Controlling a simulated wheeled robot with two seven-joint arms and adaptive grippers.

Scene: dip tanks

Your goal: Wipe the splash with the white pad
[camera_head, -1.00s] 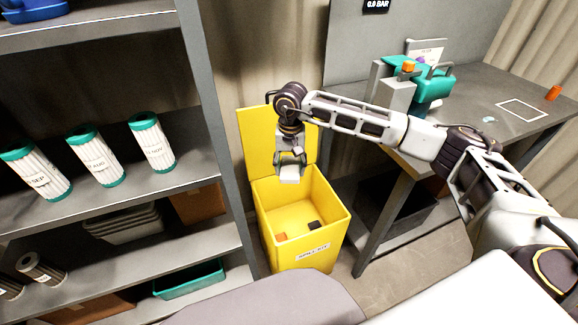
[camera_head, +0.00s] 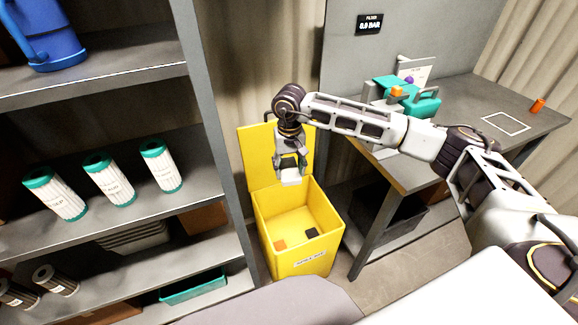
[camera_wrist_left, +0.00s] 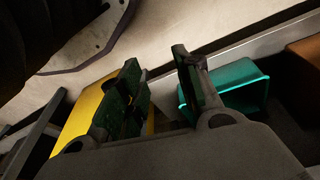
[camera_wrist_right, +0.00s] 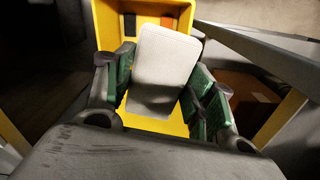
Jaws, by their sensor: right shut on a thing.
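My right gripper (camera_head: 290,163) is shut on the white pad (camera_head: 291,177). It holds the pad above the open yellow spill-kit bin (camera_head: 303,265). In the right wrist view the pad (camera_wrist_right: 165,65) sits between the green-lined fingers, with the bin (camera_wrist_right: 105,25) below. The splash is not seen now; the part of the bench where a small pale spot showed earlier is behind my right arm. My left gripper (camera_wrist_left: 157,68) shows only in its own wrist view, with its fingers apart and nothing between them.
Orange and dark items (camera_head: 280,244) lie in the bin. A grey bench (camera_head: 460,98) at right bears a teal device (camera_head: 424,103), a white outlined square (camera_head: 506,123) and an orange object (camera_head: 537,105). A shelf with several filter cartridges (camera_head: 108,180) stands at left.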

